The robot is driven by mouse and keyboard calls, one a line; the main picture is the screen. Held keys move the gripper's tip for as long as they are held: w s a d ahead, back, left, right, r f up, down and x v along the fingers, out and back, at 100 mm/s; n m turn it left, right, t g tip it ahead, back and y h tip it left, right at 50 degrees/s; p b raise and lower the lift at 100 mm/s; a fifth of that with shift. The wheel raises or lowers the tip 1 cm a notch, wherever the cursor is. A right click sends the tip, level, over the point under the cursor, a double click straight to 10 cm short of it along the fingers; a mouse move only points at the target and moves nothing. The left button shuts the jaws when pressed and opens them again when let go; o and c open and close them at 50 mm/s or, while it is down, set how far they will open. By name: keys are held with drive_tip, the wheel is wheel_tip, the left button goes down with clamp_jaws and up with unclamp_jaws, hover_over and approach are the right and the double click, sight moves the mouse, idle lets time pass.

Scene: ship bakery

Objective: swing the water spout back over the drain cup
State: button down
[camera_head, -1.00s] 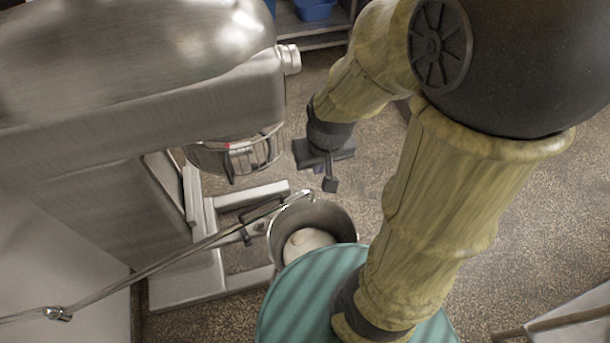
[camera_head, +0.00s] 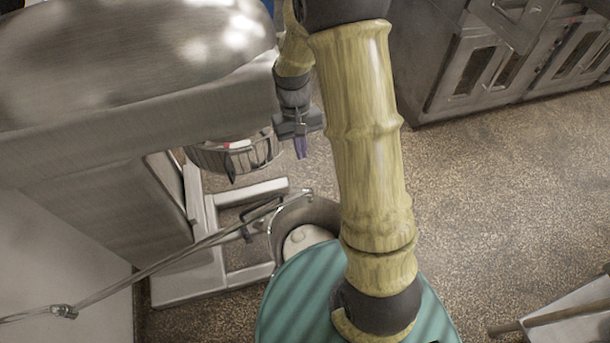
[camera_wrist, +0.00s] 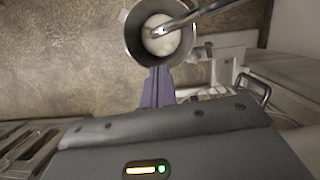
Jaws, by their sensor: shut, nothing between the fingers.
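The water spout (camera_head: 160,262) is a long thin metal tube with a joint at lower left. It reaches across to the rim of the mixing bowl (camera_head: 275,238), its tip over the bowl. In the wrist view the spout (camera_wrist: 205,11) bends down over the bowl (camera_wrist: 133,40), which holds pale dough (camera_wrist: 160,42). My gripper (camera_head: 301,152) is shut and empty, with purple fingers, beside the mixer's wire guard and above and beyond the bowl. The fingers (camera_wrist: 158,82) point toward the bowl in the wrist view, apart from the spout. I cannot make out the drain cup.
The big steel mixer (camera_head: 120,80) fills the left, with its wire guard (camera_head: 235,160) close to my gripper. The mixer's base legs (camera_head: 250,190) stand behind the bowl. Steel ovens (camera_head: 480,60) stand at the back right.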

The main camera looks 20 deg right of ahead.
drive_tip(key=shift+s, duration=0.1)
drive_tip(key=p+x, duration=0.3)
drive_tip(key=x, duration=0.7)
idle(0.4)
